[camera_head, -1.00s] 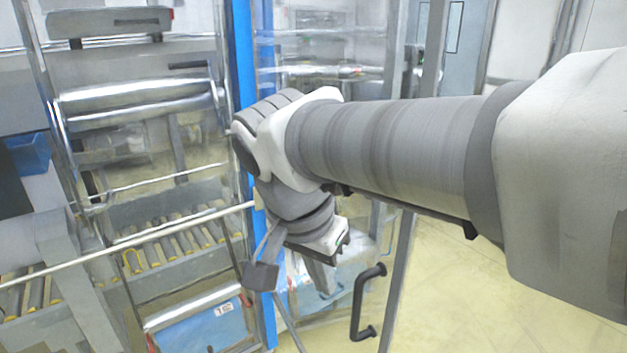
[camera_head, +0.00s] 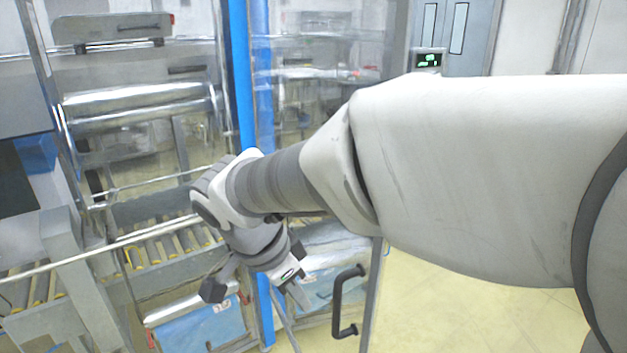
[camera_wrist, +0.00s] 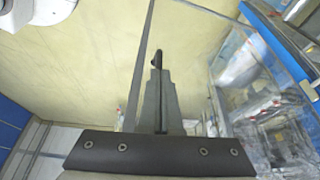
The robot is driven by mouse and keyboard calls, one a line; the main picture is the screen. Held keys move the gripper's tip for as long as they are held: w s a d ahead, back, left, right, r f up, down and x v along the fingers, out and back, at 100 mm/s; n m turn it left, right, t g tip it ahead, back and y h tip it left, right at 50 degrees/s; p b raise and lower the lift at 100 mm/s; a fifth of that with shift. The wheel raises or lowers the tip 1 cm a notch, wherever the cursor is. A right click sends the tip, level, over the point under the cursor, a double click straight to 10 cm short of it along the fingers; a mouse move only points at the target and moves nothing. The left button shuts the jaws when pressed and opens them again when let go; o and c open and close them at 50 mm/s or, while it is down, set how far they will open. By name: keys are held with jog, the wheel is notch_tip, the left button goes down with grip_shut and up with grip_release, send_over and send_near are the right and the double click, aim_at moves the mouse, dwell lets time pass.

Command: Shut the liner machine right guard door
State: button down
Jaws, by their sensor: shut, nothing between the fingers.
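The right guard door (camera_head: 372,310) is a clear panel with a grey frame, standing right of the blue post (camera_head: 237,80). Its black bar handle (camera_head: 347,300) is low near the free edge. The door stands ajar, by how much I cannot tell. My gripper (camera_head: 302,298) is shut and empty, pointing down left of the handle in the head view.
The liner machine's roller conveyor (camera_head: 165,245) and metal bars fill the left. A blue box panel (camera_head: 200,328) sits low beside the post. Yellow floor (camera_head: 430,310) is open at the right. A small green-lit display (camera_head: 428,60) stands behind.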

jog(key=shift+w+d+f+p, duration=0.2)
jog(key=shift+w+d+f, duration=0.2)
jog(key=shift+d, duration=0.25)
jog(key=shift+w+d+f+p, duration=0.15)
jog(key=shift+w+d+f, duration=0.1)
jog(key=shift+w+d, duration=0.35)
jog(key=shift+w+d+f+p, duration=0.2)
jog(key=shift+w+d+f, duration=0.15)
jog(key=shift+d, duration=0.4)
